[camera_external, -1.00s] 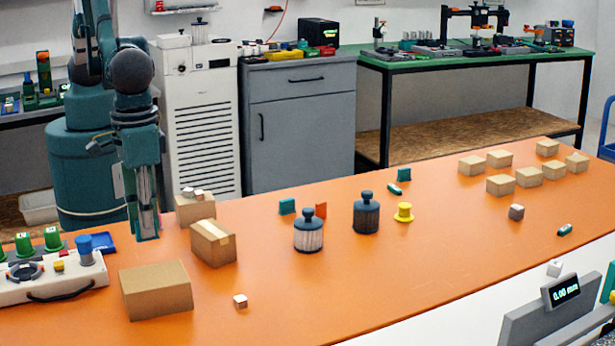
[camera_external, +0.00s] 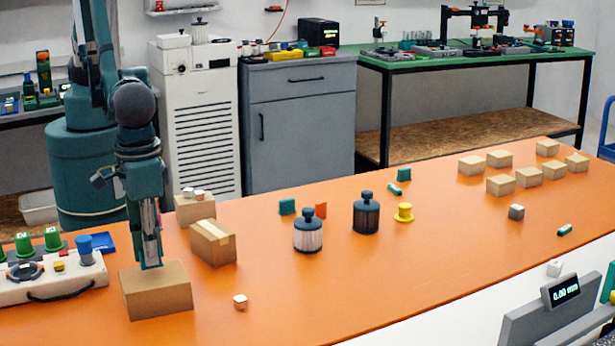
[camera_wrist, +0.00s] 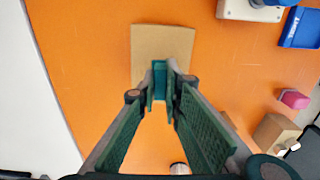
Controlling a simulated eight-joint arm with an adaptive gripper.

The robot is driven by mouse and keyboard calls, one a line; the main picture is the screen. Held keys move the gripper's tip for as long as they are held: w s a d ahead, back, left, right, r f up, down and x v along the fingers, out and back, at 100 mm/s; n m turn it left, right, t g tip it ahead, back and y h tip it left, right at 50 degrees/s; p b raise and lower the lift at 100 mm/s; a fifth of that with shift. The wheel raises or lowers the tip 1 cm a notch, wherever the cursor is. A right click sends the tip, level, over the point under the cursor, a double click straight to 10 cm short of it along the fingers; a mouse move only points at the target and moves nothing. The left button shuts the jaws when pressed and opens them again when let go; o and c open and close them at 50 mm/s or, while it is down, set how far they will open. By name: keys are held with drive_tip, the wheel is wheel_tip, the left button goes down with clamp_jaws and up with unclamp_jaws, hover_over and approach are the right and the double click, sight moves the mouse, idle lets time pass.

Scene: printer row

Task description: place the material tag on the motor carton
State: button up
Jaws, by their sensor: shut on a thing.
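My gripper (camera_external: 150,264) is shut on a small teal piece, which I take to be the material tag (camera_wrist: 159,68). The tag sits between my fingertips (camera_wrist: 160,92) in the wrist view; in the external view I cannot make it out apart from the fingers. My fingertips are over the back part of the top of a large plain brown carton (camera_external: 157,297), likely the motor carton. It also shows in the wrist view (camera_wrist: 163,38), just beyond the tag. I cannot tell whether the tag touches the carton's top.
A control box (camera_external: 50,285) and a blue tray (camera_external: 103,242) stand at the left. A taped carton (camera_external: 213,244) and a smaller carton (camera_external: 194,209) stand to the right of my gripper.

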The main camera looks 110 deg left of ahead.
drive_tip(key=shift+f, duration=1)
drive_tip(key=shift+f, duration=0.2)
drive_tip(key=o, duration=0.6)
drive_tip(key=shift+o, duration=0.2)
drive_tip(key=shift+r, duration=0.2)
drive_tip(key=shift+r, duration=6)
drive_tip(key=shift+w+a, duration=0.1)
